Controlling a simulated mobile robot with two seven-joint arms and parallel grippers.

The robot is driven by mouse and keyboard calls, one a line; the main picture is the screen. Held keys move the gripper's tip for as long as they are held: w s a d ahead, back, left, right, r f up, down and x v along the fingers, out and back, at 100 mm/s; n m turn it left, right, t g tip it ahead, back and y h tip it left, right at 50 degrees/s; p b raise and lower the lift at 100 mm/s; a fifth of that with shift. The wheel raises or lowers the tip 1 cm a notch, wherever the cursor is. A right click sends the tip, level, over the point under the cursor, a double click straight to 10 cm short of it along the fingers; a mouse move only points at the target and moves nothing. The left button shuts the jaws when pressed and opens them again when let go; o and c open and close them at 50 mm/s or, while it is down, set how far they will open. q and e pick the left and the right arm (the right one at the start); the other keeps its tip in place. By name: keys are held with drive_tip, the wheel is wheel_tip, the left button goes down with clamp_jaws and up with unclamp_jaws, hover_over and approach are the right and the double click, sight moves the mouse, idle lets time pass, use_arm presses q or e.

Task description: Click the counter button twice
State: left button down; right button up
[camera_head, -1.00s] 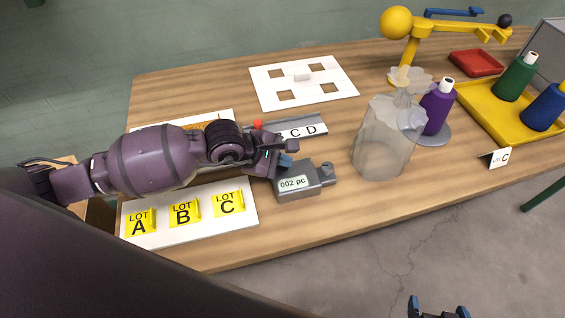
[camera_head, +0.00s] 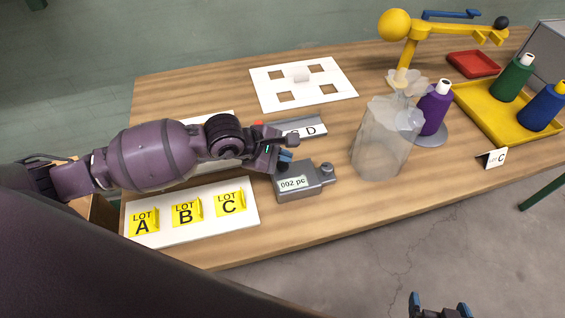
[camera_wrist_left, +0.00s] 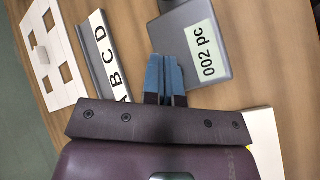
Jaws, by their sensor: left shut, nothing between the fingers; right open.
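The counter (camera_head: 311,177) is a grey box with a pale display (camera_head: 291,185) reading "002 pc", sitting on the wooden table in the head view. A small round knob sticks out at its right end. My left gripper (camera_head: 286,158) is shut and empty, with its blue fingertips at the counter's far left edge. In the left wrist view the closed fingertips (camera_wrist_left: 164,62) overlap the edge of the counter (camera_wrist_left: 183,28), beside the display (camera_wrist_left: 207,51). I cannot tell whether they touch it. My right gripper (camera_head: 440,304) is open at the bottom edge, away from the table.
A white board with LOT A, B, C labels (camera_head: 246,219) lies left of the counter. A lettered strip (camera_head: 312,132) and a white board with square holes (camera_head: 330,92) lie behind. A translucent container (camera_head: 377,145) and a purple bottle (camera_head: 434,105) stand to the right.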

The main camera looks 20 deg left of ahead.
sight(282, 167)
drive_tip(key=shift+w, duration=0.15)
use_arm(q)
drive_tip(key=shift+r, duration=0.15)
wheel_tip(282, 167, up, 2)
drive_tip(key=shift+p, duration=0.75)
wheel_tip(282, 167, up, 2)
drive_tip(key=shift+p, duration=0.6)
drive_tip(key=shift+r, duration=0.35)
use_arm(e)
wheel_tip(282, 167, up, 4)
drive_tip(key=shift+w+f, duration=0.1)
drive_tip(key=shift+f, duration=0.05)
drive_tip(key=shift+w, duration=0.25)
drive_tip(key=shift+w+r+t, duration=0.25)
drive_tip(key=shift+t, duration=0.05)
